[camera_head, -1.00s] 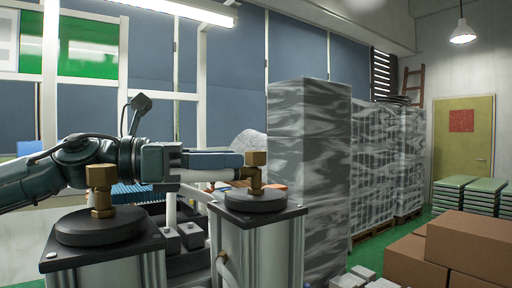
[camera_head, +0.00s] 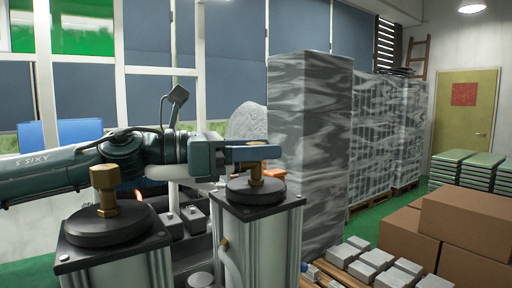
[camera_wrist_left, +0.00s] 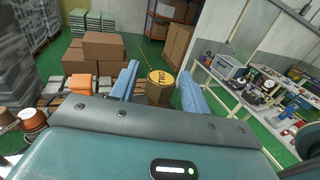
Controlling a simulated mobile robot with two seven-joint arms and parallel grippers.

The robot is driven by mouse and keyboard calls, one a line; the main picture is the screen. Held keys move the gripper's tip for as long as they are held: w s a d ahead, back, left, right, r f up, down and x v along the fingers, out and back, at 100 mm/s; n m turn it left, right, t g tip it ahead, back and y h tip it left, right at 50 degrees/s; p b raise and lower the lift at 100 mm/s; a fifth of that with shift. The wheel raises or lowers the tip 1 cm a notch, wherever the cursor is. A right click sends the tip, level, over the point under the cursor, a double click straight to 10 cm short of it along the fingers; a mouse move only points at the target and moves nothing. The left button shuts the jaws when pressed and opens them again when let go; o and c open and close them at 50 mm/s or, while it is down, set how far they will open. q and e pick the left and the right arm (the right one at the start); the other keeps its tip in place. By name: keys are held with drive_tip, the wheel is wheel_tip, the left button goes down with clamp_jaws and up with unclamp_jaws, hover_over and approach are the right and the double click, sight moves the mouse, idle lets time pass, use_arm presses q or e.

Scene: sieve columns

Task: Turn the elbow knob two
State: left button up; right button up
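Knob two is a brass elbow (camera_head: 256,172) on a round black cap (camera_head: 256,190) atop the right-hand column; the nearer blue finger hides part of it in the head view. In the left wrist view its top face (camera_wrist_left: 160,77) reads "TWO". My left gripper (camera_head: 268,153) reaches in level from the left. In the wrist view the left gripper (camera_wrist_left: 158,86) is open, its two blue fingers on either side of the knob with a gap at each side. Another brass elbow (camera_head: 105,190) stands on the nearer left column. My right gripper is not in view.
Tall wrapped stacks (camera_head: 309,150) stand just right of the columns. Cardboard boxes (camera_head: 467,222) and a pallet with grey blocks (camera_head: 372,262) lie at the lower right. A cluttered workbench (camera_wrist_left: 262,95) shows in the wrist view.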

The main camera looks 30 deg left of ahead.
use_arm(q)
drive_tip(key=c, duration=0.9)
drive_tip(key=shift+m+g+h, duration=0.4)
drive_tip(key=shift+h, duration=0.1)
drive_tip(key=shift+w+f+m+g+h, duration=0.1)
drive_tip(key=shift+f+m+g+h, duration=0.05)
drive_tip(key=shift+m+g+h, duration=1.35)
drive_tip(key=m+g+h, duration=0.1)
drive_tip(key=m+g, duration=0.1)
drive_tip(key=g, duration=0.1)
drive_tip(key=m+g+b, duration=0.1)
drive_tip(key=g, duration=0.2)
drive_tip(key=shift+m+h, duration=0.4)
drive_tip(key=shift+m+g+y+b, duration=0.2)
drive_tip(key=shift+m+g, duration=1.2)
drive_tip(key=shift+g, duration=0.9)
drive_tip(key=shift+m+g+y+b, duration=0.15)
drive_tip(key=shift+m+g, duration=1.25)
drive_tip(key=shift+g, duration=0.9)
drive_tip(key=o, duration=1)
